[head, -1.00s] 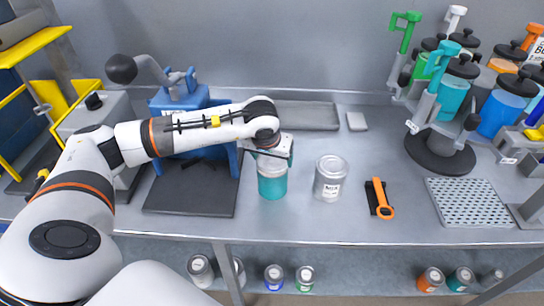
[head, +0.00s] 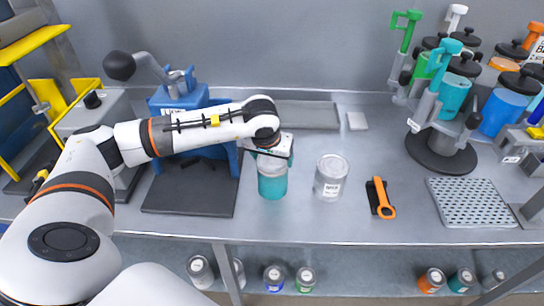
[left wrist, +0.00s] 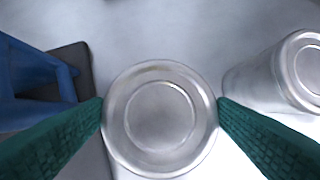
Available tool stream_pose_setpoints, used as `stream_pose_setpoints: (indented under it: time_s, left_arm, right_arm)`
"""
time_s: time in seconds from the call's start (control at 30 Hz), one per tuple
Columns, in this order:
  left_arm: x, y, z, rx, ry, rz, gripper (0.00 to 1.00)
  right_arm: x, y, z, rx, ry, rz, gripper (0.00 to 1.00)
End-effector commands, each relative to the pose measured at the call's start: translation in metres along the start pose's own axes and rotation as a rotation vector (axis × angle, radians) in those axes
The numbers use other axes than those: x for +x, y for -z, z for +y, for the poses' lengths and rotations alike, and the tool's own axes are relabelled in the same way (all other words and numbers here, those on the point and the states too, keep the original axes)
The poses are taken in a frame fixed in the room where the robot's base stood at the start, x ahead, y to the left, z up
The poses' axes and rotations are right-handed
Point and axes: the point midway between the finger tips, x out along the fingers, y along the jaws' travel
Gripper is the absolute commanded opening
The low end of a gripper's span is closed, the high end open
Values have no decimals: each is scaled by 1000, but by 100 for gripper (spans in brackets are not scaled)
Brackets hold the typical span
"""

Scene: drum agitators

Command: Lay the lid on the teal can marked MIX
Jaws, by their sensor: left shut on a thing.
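The teal can (head: 272,186) stands upright on the bench, left of a silver can. My left gripper (head: 274,157) is directly over its top, pointing down. In the left wrist view the two green fingers (left wrist: 160,112) are shut on opposite sides of a round silver lid (left wrist: 160,150), with a raised ring on it. The lid lies level over the can. The fingers and wrist hide the can's rim in the head view, so I cannot tell whether the lid touches it. I cannot read a mark on the teal can. My right gripper is not in view.
A silver can (head: 331,178) with a white label stands close on the right; it also shows in the left wrist view (left wrist: 292,72). A blue press (head: 182,98) on a dark base is on the left. An orange-handled tool (head: 380,198) and a perforated tray (head: 470,203) lie further right.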

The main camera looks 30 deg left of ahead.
Motion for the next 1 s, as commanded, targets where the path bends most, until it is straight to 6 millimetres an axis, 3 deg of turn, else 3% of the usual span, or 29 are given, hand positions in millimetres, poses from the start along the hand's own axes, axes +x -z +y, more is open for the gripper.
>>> stream_pose_setpoints:
  time_s: [1.0]
  left_arm:
    - [2,1,0,0,0,0,58]
  right_arm:
    - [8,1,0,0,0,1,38]
